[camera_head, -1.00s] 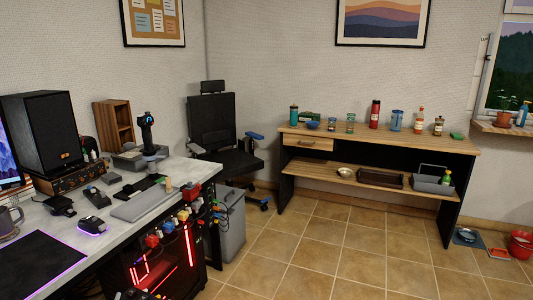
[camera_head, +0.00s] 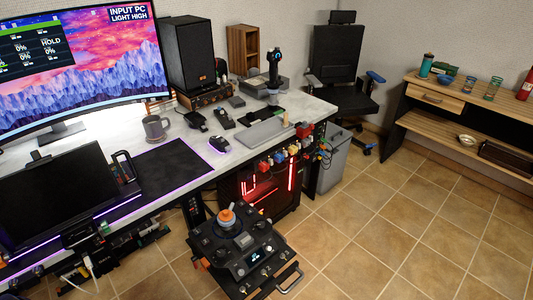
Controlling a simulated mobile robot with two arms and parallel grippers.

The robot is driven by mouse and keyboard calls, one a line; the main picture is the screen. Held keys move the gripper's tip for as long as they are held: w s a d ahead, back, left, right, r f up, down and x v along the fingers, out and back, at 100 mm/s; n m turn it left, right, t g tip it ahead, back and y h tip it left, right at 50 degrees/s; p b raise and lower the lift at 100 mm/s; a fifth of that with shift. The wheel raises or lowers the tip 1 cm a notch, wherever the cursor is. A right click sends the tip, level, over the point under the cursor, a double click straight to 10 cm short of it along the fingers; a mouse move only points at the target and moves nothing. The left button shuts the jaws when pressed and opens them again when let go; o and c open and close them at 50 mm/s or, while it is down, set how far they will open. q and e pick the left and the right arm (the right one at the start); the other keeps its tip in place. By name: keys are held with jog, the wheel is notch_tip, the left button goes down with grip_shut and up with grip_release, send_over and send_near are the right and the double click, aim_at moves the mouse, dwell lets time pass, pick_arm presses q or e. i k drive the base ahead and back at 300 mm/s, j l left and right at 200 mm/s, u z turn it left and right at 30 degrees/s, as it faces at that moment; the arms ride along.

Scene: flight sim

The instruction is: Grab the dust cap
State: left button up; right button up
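I cannot make out for certain which thing is the dust cap. Several small coloured pieces, red, blue and yellow, sit in a row along the desk's right front edge, above a red-lit PC case (camera_head: 262,192). A dark control box (camera_head: 235,248) with an orange-topped knob (camera_head: 226,215) stands low in front of the desk. Neither of my grippers is in view.
The desk (camera_head: 190,139) holds a monitor (camera_head: 75,65), a mug (camera_head: 156,129), a mouse (camera_head: 219,145), a joystick (camera_head: 274,68) and a speaker (camera_head: 188,50). A grey bin (camera_head: 333,160) and a chair (camera_head: 339,72) stand right of it. The tiled floor (camera_head: 400,230) is clear.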

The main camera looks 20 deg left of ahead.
aim_at(225, 215)
jog(key=u, duration=1.1)
